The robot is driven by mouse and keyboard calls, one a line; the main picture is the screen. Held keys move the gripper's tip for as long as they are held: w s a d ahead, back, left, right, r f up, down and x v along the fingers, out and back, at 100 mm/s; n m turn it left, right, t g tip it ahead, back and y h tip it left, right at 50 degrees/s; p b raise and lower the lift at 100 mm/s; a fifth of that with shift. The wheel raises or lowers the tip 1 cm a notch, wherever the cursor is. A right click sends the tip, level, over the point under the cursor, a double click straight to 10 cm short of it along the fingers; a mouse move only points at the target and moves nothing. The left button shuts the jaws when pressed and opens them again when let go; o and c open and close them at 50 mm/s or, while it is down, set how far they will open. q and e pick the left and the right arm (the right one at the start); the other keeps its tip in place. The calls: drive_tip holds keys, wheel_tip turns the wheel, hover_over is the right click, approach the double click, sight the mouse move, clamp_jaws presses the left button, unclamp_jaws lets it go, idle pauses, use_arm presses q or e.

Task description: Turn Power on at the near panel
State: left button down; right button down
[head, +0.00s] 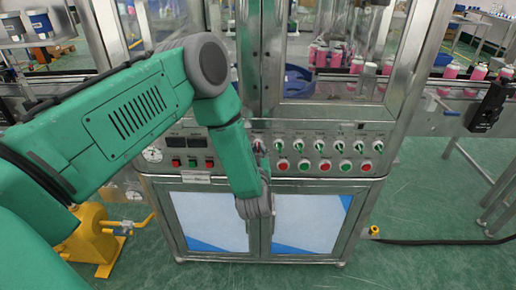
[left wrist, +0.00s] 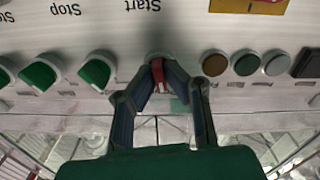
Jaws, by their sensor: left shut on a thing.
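The near panel (head: 310,155) is a metal strip on the front of the machine, with a row of green-faced selector switches above red and green buttons. In the left wrist view a selector knob with a red handle (left wrist: 157,70) sits on the panel, and the fingertips of my left gripper (left wrist: 158,76) are closed around it. In the head view my left gripper (head: 257,145) reaches the panel, and my forearm hides part of this spot. Labels "Start" and "Stop" show upside down near the knobs. My right gripper is not in view.
Digital displays (head: 186,142) and a round gauge (head: 152,155) are at the panel's left. White cabinet doors (head: 310,220) lie below. A conveyor with pink cans (head: 450,72) runs at the right. A yellow pump-like unit (head: 92,240) stands on the floor at left.

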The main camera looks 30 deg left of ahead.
use_arm(q)
drive_tip(key=m, duration=0.4)
drive_tip(key=shift+w+d+r+p, duration=0.1)
drive_tip(key=shift+w+r+p, duration=0.2)
drive_tip(key=shift+r, duration=0.1)
drive_tip(key=shift+m, duration=2)
drive_tip(key=c, duration=1.8)
unclamp_jaws()
drive_tip(key=shift+f, duration=0.1)
drive_tip(key=shift+o, duration=0.6)
drive_tip(key=shift+f, duration=0.15)
drive_tip(key=shift+s, duration=0.1)
